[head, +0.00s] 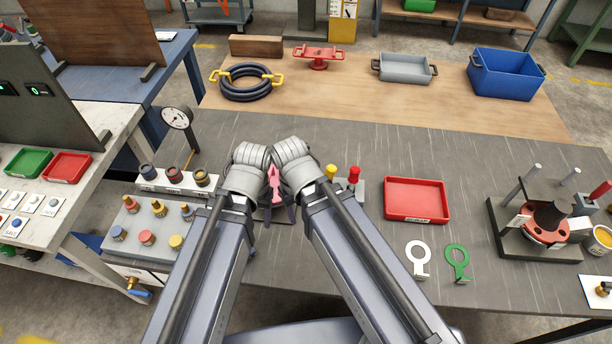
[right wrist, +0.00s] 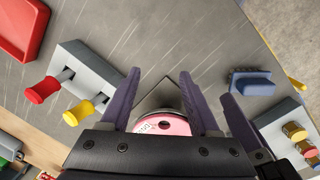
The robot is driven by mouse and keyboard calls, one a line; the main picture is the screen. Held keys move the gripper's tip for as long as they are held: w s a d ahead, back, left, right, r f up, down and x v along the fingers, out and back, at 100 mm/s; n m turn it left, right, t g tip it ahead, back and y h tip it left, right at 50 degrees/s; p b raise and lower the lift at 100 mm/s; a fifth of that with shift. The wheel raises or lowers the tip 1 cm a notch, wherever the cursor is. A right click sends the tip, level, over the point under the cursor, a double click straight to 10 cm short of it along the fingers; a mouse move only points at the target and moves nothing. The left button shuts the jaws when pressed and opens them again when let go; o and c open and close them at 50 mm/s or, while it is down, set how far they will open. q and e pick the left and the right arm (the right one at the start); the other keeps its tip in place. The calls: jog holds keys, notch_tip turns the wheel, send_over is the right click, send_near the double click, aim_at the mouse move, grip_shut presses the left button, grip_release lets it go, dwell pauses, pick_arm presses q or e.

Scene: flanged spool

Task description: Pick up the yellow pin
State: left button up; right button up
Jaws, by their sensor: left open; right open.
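The yellow pin (head: 331,171) stands in a grey block right of my grippers, beside a red-topped pin (head: 353,174). In the right wrist view the yellow pin (right wrist: 78,111) and red pin (right wrist: 42,90) stick out of the grey block (right wrist: 92,66) at the left. My left gripper (head: 268,204) and right gripper (head: 288,206) are close together over the bench, both open. The right gripper's dark fingers (right wrist: 161,76) are apart from the yellow pin. A pink part (head: 273,182), labelled in the right wrist view (right wrist: 168,126), shows between the grippers; its lower portion is hidden.
A red tray (head: 416,217) lies right of the pins. White (head: 417,262) and green (head: 457,262) ring-ended pieces lie in front of it. A fixture (head: 520,255) with upright rods stands at far right. Blocks with knobs (head: 147,236) stand at left.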

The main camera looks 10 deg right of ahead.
pick_arm(q)
notch_tip(320, 180, up, 2)
jog(key=shift+a+r+p, duration=0.1)
jog(key=shift+a+p, duration=0.05)
jog(key=shift+p, duration=0.9)
pick_arm(e)
jog(key=shift+o, duration=0.5)
jog(key=w+d+r+n, duration=0.2)
jog(key=w+d+n, duration=0.1)
jog(key=w+n, duration=0.4)
jog(key=shift+w+d+n+y, duration=0.2)
jog(key=shift+w+n+y, duration=0.1)
jog(key=shift+n, duration=0.9)
jog(key=r+n+p, duration=0.1)
jog(key=n+p, duration=0.1)
jog(key=n, duration=0.7)
send_over(329, 168)
jog(key=s+a, duration=0.1)
jog(key=shift+s+a+r+y, duration=0.1)
jog(key=shift+r+y, duration=0.1)
jog(key=shift+y, duration=0.1)
jog(key=shift+w+d+r+n, duration=0.1)
jog(key=shift+w+d+n, duration=0.3)
jog(key=shift+n, duration=0.4)
pick_arm(q)
jog(key=shift+f+b, duration=0.6)
jog(key=shift+b, duration=0.95)
pick_arm(e)
jog(key=shift+d+f, duration=0.1)
jog(key=shift+f, duration=1.25)
